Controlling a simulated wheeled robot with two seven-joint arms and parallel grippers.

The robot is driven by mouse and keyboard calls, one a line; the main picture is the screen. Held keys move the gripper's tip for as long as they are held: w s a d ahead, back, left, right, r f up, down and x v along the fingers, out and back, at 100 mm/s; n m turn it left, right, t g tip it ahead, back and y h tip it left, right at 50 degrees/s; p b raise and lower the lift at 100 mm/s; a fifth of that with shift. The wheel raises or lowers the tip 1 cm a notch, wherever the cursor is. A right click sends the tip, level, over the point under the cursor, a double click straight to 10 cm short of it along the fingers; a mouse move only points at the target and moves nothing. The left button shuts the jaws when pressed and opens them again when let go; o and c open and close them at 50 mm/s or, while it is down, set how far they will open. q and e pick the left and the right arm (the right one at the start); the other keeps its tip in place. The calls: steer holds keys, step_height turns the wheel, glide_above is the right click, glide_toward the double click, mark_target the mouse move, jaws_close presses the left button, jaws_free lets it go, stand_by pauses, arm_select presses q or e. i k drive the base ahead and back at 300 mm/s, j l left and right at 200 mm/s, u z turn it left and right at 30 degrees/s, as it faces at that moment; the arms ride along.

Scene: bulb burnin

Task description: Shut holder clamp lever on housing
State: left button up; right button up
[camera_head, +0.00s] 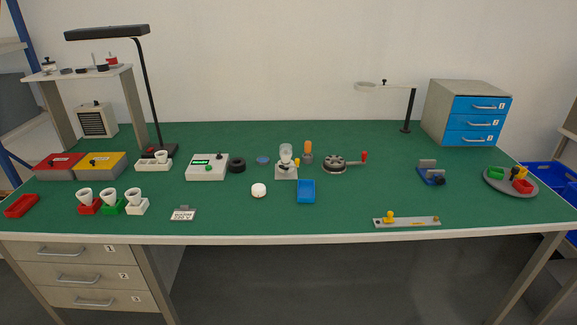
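A small grey holder (286,171) stands upright near the middle of the green bench top. A pale, partly clear rounded piece (286,153), which may be the housing, sits upright in it. A small yellow-orange part (296,162), which may be the clamp lever, shows at the holder's right side. It is too small to tell whether it is open or shut. Neither of my grippers is in view, and nothing is seen touching the holder.
Close around the holder are an orange-handled tool (308,149), a blue tray (307,191), a white round piece (259,190) and a round dark fixture (335,163) with a red-knobbed arm. A yellow-knobbed bar (420,222) lies at the front edge. The bench's front middle is mostly clear.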

mark_target(286, 168)
steer(key=i+l+u, duration=0.2)
steer(key=u, duration=0.15)
steer(key=i+l+u, duration=0.35)
steer(key=l+u, duration=0.35)
steer(key=i+j, duration=0.05)
steer(key=j, duration=0.05)
